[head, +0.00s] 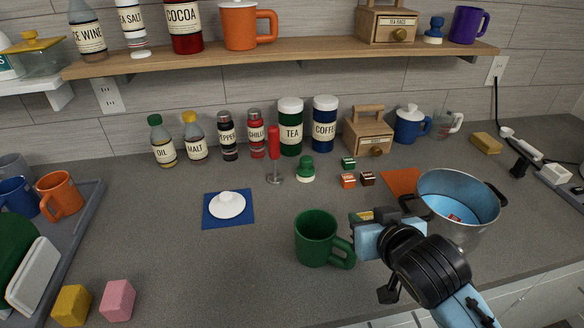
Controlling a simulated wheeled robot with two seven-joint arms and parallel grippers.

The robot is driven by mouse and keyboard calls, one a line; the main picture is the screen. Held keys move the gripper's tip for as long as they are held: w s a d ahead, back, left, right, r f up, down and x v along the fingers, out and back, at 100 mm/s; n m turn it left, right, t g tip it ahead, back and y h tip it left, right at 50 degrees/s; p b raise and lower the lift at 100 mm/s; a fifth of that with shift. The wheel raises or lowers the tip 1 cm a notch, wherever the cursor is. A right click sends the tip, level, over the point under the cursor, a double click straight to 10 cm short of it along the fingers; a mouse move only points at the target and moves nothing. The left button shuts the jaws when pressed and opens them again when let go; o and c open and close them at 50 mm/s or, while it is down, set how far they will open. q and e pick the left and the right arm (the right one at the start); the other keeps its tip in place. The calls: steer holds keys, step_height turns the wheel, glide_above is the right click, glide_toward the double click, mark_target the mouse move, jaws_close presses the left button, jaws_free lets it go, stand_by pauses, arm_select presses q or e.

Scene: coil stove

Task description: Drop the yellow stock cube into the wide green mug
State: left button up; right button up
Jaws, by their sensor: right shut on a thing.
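The wide green mug (315,242) stands upright on the grey counter, its handle toward the right. My right gripper (362,222) is just right of the mug, beside its handle side. It is shut on the small yellow stock cube (365,215), which is partly hidden by the fingers. In the picture the cube is to the right of the mug's rim, not over its opening. My left gripper is not in view.
A pot (433,216) with a small red cube inside stands right of my gripper. Green (348,163), red (348,180) and brown (367,178) cubes lie behind. A white lid (227,205) rests on a blue mat (228,222) left of the mug.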

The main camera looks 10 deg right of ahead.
steer(key=w+a+r+n+g+y+p, duration=0.4)
steer(key=a+r+n+y+p, duration=0.4)
steer(key=p, duration=0.8)
steer(key=shift+n+y, duration=0.3)
steer(key=shift+n, duration=0.3)
steer(key=f+b, duration=0.2)
steer(key=b, duration=0.1)
steer(key=d+f+b, duration=0.1)
steer(key=f+b, duration=0.1)
steer(key=f, duration=0.1)
steer(key=shift+s+f+b, duration=0.1)
steer(key=shift+b, duration=0.3)
steer(key=o, duration=1)
